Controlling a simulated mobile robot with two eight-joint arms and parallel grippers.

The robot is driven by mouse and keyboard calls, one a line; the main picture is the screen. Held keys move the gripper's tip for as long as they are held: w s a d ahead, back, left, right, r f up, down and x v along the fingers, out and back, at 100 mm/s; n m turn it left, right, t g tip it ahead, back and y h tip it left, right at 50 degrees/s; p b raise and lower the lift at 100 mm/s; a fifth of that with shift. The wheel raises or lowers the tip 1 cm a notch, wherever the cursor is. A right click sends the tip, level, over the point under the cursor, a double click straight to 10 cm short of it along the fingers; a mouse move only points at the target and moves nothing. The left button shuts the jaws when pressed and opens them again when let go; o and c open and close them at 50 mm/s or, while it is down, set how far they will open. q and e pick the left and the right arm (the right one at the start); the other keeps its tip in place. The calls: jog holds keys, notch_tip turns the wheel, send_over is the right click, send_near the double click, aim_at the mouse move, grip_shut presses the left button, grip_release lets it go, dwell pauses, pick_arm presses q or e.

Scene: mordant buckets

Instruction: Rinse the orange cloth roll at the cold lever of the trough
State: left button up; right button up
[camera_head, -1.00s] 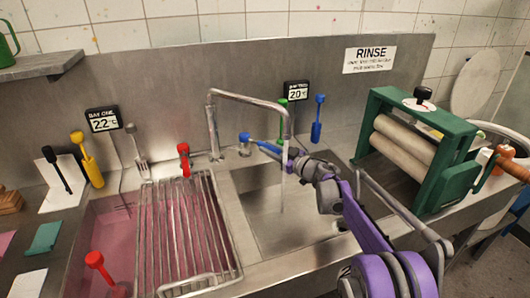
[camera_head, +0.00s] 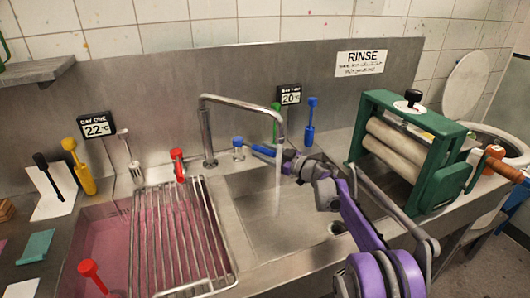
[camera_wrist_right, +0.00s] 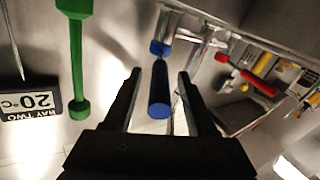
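The cold lever (camera_head: 262,150) is a blue handle beside the tap base, behind the trough basin (camera_head: 262,240). My right gripper (camera_head: 275,152) is at this lever. In the right wrist view the blue lever (camera_wrist_right: 158,92) lies between the two spread fingers (camera_wrist_right: 158,100), with a gap on each side. Water (camera_head: 278,185) runs from the tap spout (camera_head: 245,100) into the basin. I cannot make out the orange cloth roll for certain. My left gripper is out of view.
A green wringer (camera_head: 437,180) with pale rollers and an orange-brown crank handle (camera_head: 507,171) stands right of the basin. A wire rack (camera_head: 182,240) lies over the pink-filled left bay. Red levers (camera_head: 178,163), yellow (camera_head: 78,165) and green and blue ones (camera_head: 310,120) surround the trough.

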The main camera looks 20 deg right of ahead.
jog(key=v, duration=1)
jog(key=shift+s+d, duration=0.15)
jog(key=shift+s, duration=0.2)
